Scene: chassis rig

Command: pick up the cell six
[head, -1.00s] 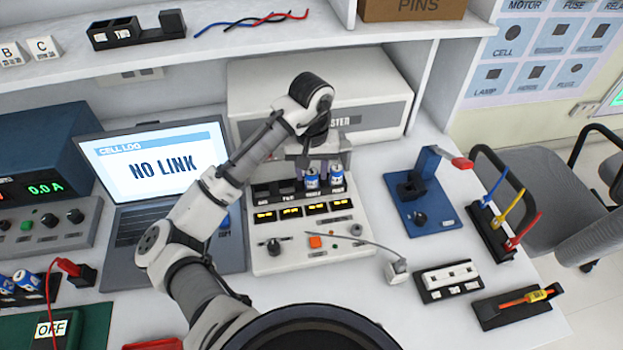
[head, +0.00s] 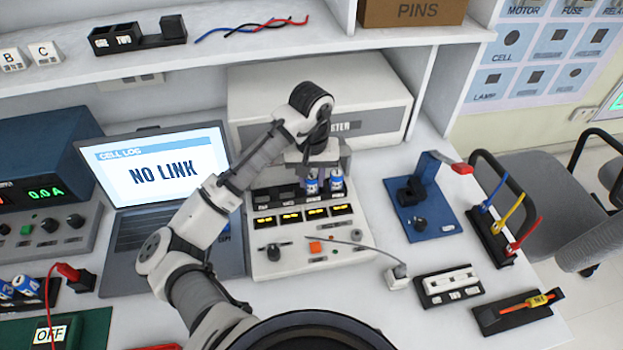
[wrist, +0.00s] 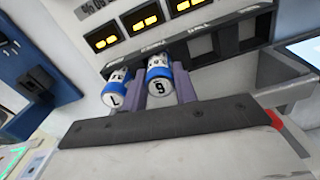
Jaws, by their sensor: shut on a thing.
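Two blue-and-white cells stand side by side in the slots at the right end of the tester's dark slot row (head: 262,197). Cell six (head: 311,185) is the left one in the head view. In the wrist view cell six (wrist: 159,88) is seen upside down, its mark reading like a 9. My gripper (wrist: 160,92) has its pale purple fingers on either side of it, shut on it. The neighbouring cell (wrist: 115,92) is close outside one finger, its mark looking like an upside-down 7. It also shows in the head view (head: 337,184). The cells' lower ends are hidden.
The tester's front panel (head: 305,262) carries a knob and an orange button, with yellow displays above. A laptop (head: 160,170) stands left of it. A blue stand (head: 420,205) is at right. A shelf (head: 190,62) hangs above behind the arm.

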